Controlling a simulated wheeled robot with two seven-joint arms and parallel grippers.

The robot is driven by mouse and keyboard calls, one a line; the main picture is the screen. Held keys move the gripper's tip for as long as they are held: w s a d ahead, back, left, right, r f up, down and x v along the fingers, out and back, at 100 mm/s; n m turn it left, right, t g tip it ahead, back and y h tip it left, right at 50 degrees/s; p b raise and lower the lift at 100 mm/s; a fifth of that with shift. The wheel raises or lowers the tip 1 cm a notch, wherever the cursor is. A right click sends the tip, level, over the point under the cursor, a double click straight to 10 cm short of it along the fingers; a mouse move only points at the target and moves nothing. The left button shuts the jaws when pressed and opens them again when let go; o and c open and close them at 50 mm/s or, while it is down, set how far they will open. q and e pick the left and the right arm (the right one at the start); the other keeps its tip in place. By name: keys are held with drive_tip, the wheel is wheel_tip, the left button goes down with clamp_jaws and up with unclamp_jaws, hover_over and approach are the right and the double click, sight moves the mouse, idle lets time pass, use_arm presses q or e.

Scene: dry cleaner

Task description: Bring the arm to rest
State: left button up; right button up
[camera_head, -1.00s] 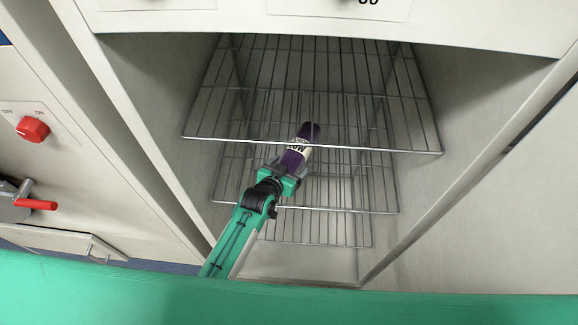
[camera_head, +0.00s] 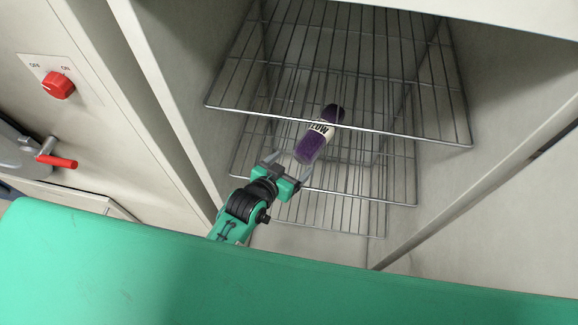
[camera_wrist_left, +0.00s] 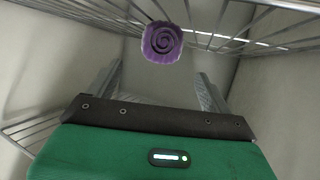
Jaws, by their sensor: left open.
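My left gripper (camera_head: 291,168) is open and empty, in front of the wire shelves inside the open cabinet. Its two fingers (camera_wrist_left: 158,85) stand wide apart in the left wrist view. A rolled purple towel (camera_head: 311,146) with a white lettered band lies beyond the fingertips, on a wire shelf (camera_head: 352,165) below the top one. Its spiral end (camera_wrist_left: 162,42) faces me in the left wrist view, apart from the fingers. My right gripper is not in view.
The top wire shelf (camera_head: 340,128) has its front edge close above my gripper. Cabinet walls stand on both sides. A red knob (camera_head: 57,85) and a red-handled lever (camera_head: 57,161) are on the machine at left.

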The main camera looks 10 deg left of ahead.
use_arm(q)
drive_tip(key=shift+s+a, duration=0.1)
drive_tip(key=shift+s, duration=0.1)
idle(0.5)
drive_tip(key=s+a+r+n+g+y, duration=0.1)
drive_tip(key=s+a+g+y, duration=0.1)
drive_tip(key=s+a+g, duration=0.65)
drive_tip(key=s+a+r+n+g+y, duration=0.1)
drive_tip(key=s+a+y, duration=0.35)
drive_tip(key=s, duration=0.85)
wheel_tip(320, 180, down, 32)
drive_tip(key=s+a+h, duration=0.1)
drive_tip(key=h, duration=0.1)
drive_tip(key=s+a+f+g, duration=0.1)
drive_tip(key=s+a+f, duration=0.1)
drive_tip(key=s+f, duration=0.7)
drive_tip(key=s+a+f+g, duration=0.1)
drive_tip(key=s+f, duration=0.9)
drive_tip(key=shift+a, duration=0.35)
